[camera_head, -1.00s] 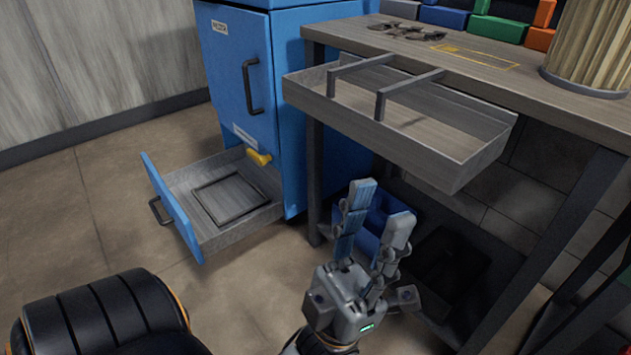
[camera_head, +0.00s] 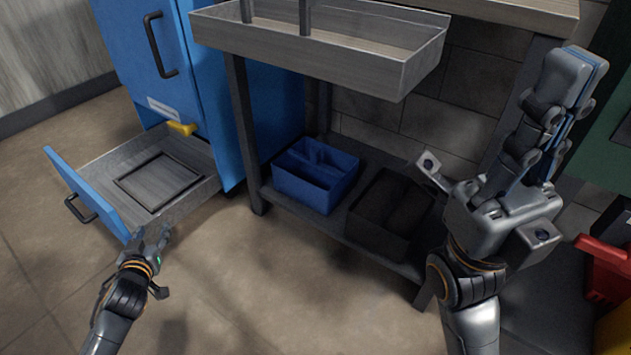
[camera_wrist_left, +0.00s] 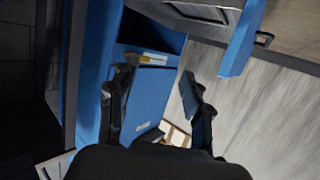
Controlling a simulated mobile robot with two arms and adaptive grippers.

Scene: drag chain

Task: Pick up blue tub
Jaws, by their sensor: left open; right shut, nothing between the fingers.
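The blue tub (camera_head: 316,175), an open box with a divider, stands on the lower shelf (camera_head: 284,203) of the workbench, left of a dark tub. My left gripper (camera_head: 157,238) is open and empty, low at the left by the open drawer, apart from the tub. In the left wrist view its two fingers (camera_wrist_left: 160,100) are spread in front of blue cabinet surfaces; the tub cannot be made out there. My right gripper (camera_head: 572,80) is shut and empty, raised at the right in front of the bench, its fingers pointing up.
A dark tub (camera_head: 390,214) sits on the same shelf. The blue cabinet (camera_head: 150,60) has its bottom drawer (camera_head: 196,192) pulled out. A tray drawer (camera_head: 320,50) juts out above the shelf. Red and yellow bins (camera_head: 606,270) are at the right. The floor in the middle is clear.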

